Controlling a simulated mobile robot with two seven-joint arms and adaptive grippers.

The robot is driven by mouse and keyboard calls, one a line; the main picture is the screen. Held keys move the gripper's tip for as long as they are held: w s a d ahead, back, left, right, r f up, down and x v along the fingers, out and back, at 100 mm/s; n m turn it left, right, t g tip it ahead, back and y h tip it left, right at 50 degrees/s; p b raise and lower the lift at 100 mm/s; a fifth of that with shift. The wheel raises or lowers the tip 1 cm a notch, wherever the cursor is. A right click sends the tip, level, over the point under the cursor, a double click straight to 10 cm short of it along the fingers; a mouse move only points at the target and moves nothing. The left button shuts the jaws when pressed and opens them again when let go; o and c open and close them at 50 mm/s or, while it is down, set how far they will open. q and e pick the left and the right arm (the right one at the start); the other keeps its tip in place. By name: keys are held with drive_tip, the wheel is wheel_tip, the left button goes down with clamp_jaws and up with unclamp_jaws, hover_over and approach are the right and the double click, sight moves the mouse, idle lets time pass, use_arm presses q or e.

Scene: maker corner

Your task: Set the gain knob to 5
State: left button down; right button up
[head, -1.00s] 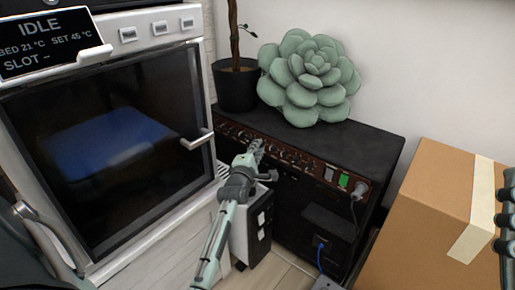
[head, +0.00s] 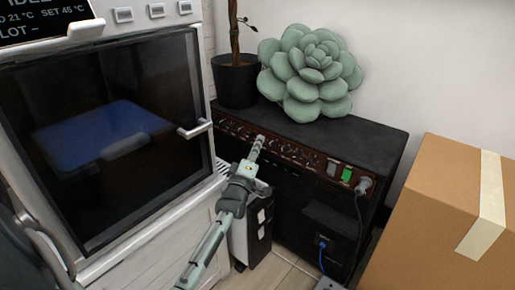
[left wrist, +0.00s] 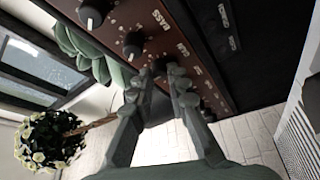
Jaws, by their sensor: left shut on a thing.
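The black amplifier (head: 345,142) has a brown control panel (head: 290,152) with a row of knobs along its upper front. My left gripper (head: 257,146) reaches the panel from the front. In the left wrist view its fingertips (left wrist: 168,80) are closed around a dark knob (left wrist: 160,67) beside small lettering that seems to read GAIN. The fingers mostly hide this knob, and its pointer and scale cannot be read. Another knob (left wrist: 132,43) with a white pointer line sits beside it, near the BASS label. My right gripper is out of view.
A succulent-shaped cushion (head: 312,75) and a potted plant (head: 236,82) stand on the amplifier. A white machine with a dark glass door (head: 110,140) is close on the left. A cardboard box (head: 430,215) is on the right. A plug and cable (head: 362,186) are at the panel's right end.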

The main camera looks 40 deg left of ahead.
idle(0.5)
use_arm(q)
drive_tip(key=c, duration=1.5)
unclamp_jaws()
drive_tip(key=shift+o, duration=0.2)
wheel_tip(320, 180, up, 10)
